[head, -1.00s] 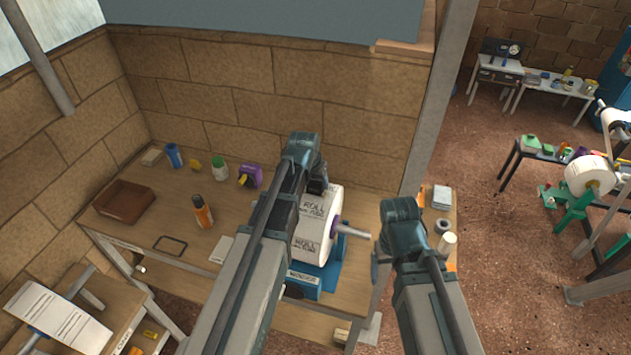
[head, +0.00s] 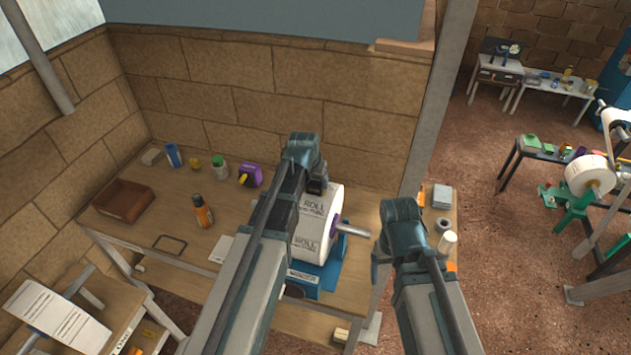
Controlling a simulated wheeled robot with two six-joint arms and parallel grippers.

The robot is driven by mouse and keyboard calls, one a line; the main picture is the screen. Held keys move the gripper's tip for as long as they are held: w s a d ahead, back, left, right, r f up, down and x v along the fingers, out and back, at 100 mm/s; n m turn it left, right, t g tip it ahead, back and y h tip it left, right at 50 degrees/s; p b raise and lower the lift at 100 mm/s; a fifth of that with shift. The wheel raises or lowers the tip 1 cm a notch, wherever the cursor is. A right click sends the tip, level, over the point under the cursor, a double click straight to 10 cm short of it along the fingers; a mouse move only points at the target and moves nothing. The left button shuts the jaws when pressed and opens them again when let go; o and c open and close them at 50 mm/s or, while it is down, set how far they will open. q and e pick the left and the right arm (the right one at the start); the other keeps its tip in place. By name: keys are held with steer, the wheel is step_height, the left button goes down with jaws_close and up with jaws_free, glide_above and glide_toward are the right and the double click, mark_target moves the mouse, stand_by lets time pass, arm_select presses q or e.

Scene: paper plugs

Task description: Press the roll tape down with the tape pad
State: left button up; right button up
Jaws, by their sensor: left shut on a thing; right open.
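The white paper roll (head: 318,222), printed with "ROLL" labels, sits on a blue winder stand (head: 328,268) on the wooden bench. A metal spindle (head: 352,230) sticks out of its right side. My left gripper (head: 317,187) is at the roll's upper left, close against it. It is shut on a small dark thing, probably the tape pad, mostly hidden by my arm; contact with the roll cannot be told. The roll's left side is also hidden behind my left arm. My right gripper (head: 380,262) is open, right of the stand, its fingers barely visible.
On the bench (head: 165,215) stand a brown tray (head: 123,202), an orange bottle (head: 202,212), a green-capped bottle (head: 219,170) and a purple dispenser (head: 250,175). A small side table (head: 437,215) is at right. A grey post (head: 435,110) rises behind my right arm.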

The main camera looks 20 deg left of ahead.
stand_by(0.6)
arm_select(q)
step_height(320, 180, up, 7)
steer(key=p, duration=0.7)
steer(key=shift+f, duration=0.2)
stand_by(0.3)
